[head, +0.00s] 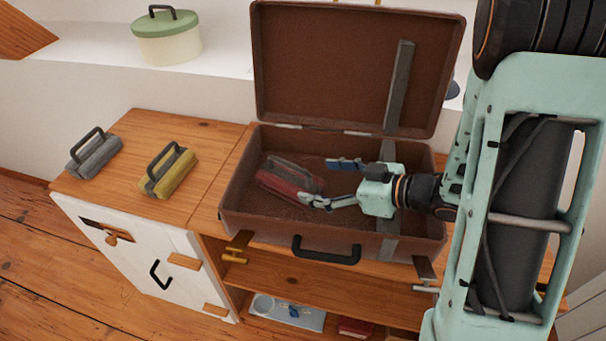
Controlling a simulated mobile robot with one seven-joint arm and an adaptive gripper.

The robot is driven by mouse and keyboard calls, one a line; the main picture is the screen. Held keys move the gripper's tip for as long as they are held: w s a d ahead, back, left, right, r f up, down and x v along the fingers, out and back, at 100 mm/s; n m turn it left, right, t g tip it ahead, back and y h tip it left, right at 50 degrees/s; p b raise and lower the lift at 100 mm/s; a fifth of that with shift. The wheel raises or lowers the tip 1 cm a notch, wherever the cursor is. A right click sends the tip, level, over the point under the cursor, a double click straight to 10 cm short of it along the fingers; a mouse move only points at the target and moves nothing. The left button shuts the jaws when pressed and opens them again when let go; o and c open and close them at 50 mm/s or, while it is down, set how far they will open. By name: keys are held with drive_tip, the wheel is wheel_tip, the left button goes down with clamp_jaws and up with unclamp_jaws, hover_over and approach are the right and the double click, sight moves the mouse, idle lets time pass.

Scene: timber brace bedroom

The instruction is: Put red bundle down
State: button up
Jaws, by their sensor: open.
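The red bundle (283,178) with a dark grey handle lies inside the open brown suitcase (238,190), on the left side of its floor. My gripper (322,180) is inside the suitcase, at the right end of the red bundle. Its fingers are spread apart, one with a blue pad toward the back and one pale finger toward the front. The front finger overlaps the bundle's right end in the picture, and I cannot tell whether it touches. The suitcase lid stands upright at the back.
A grey bundle (95,154) and a yellow bundle (169,172) lie on the wooden cabinet top (140,128) at the left. A green-lidded pot (166,38) stands on the ledge behind. Below the suitcase is an open shelf (310,275).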

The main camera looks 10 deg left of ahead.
drive_tip(key=shift+v, duration=1.25)
